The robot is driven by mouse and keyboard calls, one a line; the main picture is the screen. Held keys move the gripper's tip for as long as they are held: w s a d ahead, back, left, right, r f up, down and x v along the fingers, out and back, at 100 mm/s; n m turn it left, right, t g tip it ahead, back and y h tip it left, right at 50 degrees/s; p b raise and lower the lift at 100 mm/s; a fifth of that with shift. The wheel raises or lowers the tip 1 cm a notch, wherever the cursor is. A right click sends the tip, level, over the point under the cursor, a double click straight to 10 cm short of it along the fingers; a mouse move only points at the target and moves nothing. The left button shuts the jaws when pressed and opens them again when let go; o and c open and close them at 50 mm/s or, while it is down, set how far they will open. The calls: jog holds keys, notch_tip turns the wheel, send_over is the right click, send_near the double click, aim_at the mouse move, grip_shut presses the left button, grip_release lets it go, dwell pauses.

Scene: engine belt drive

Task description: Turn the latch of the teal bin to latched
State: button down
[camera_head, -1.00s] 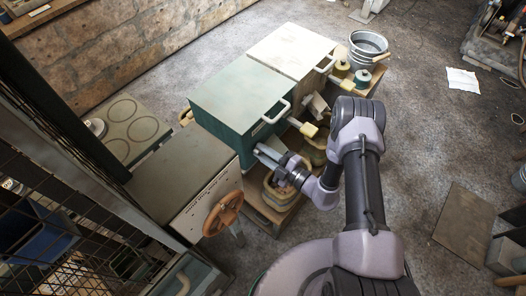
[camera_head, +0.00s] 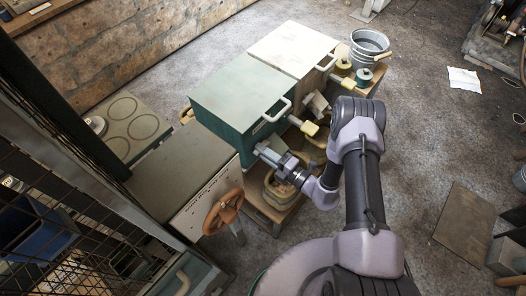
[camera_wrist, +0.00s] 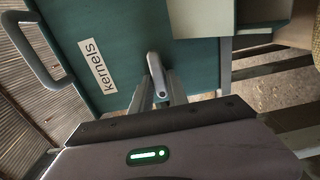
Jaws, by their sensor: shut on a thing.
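The teal bin (camera_head: 225,88) stands at the middle of the head view with its lid shut. Its front face (camera_wrist: 110,30) fills much of the wrist view. It bears a white label reading "kernels" (camera_wrist: 97,66) and a pale handle (camera_head: 277,112). The latch (camera_wrist: 155,70) is a short grey lever low on the front face, almost upright and slightly tilted in the wrist view. My gripper (camera_wrist: 160,88) is shut on the latch, one finger on each side of it. In the head view my gripper (camera_head: 262,150) reaches the bin's lower front corner, which hides the latch there.
A cream bin (camera_head: 292,48) adjoins the teal one. A yellow-tipped rod (camera_head: 309,128) sticks out just right of my gripper. An orange handwheel (camera_head: 222,212) on a grey cabinet stands lower left. A metal bucket (camera_head: 368,48) stands behind. The floor at right is mostly open.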

dwell(0.3)
jog(key=c, duration=1.4)
grip_release()
jog(key=shift+d, duration=0.1)
jog(key=p+v, duration=0.4)
jog(key=v, duration=1.3)
jog(key=shift+s+d, duration=0.1)
jog(key=shift+s, duration=0.05)
